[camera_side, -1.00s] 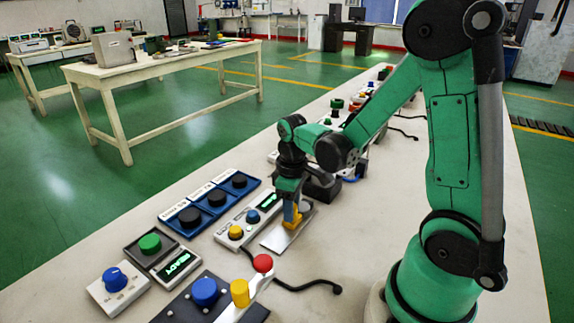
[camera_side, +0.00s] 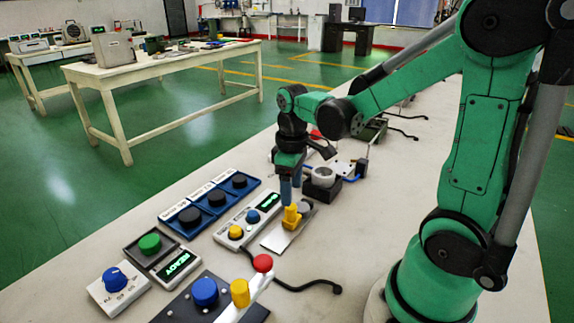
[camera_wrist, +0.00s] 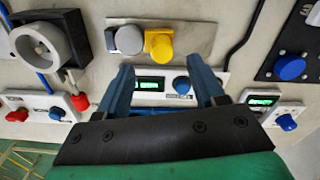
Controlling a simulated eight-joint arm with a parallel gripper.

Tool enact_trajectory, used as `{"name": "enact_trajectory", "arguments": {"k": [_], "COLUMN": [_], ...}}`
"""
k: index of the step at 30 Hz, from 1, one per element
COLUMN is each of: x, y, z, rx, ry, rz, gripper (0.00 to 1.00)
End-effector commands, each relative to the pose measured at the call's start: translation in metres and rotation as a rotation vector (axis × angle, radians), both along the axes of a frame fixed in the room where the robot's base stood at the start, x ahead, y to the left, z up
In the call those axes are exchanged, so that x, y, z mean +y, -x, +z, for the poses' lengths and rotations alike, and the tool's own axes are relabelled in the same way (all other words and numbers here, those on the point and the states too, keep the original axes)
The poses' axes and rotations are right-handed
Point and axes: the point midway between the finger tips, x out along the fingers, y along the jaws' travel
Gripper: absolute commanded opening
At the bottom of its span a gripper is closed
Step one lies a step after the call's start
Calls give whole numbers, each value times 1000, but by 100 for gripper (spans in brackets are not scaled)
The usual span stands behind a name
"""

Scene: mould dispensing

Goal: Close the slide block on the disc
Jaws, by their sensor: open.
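The yellow slide block (camera_side: 291,216) stands on a thin metal plate (camera_side: 278,238), with the round grey disc (camera_side: 305,207) right beside it. In the wrist view the slide block (camera_wrist: 160,46) sits directly to the right of the disc (camera_wrist: 128,40), both on the plate (camera_wrist: 190,28); they look touching or very nearly so. My gripper (camera_side: 290,197) is just above the slide block in the side view. In the wrist view its two blue fingers (camera_wrist: 160,68) are spread apart with nothing between them, held short of the block.
A panel with a display and a blue knob (camera_side: 253,217) lies left of the plate. A grey ring-shaped holder (camera_side: 321,178) stands behind it. Bare bench is to the right.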

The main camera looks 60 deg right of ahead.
Motion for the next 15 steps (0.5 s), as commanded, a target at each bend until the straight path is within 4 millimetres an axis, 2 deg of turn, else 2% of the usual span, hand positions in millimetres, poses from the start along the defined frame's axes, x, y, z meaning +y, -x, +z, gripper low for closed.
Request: {"name": "enact_trajectory", "arguments": {"k": [5,15], "x": [0,2], "y": [0,0], "z": [7,6], "rx": [0,0], "ry": [0,-1], "rz": [0,1], "gripper": [62,62]}}
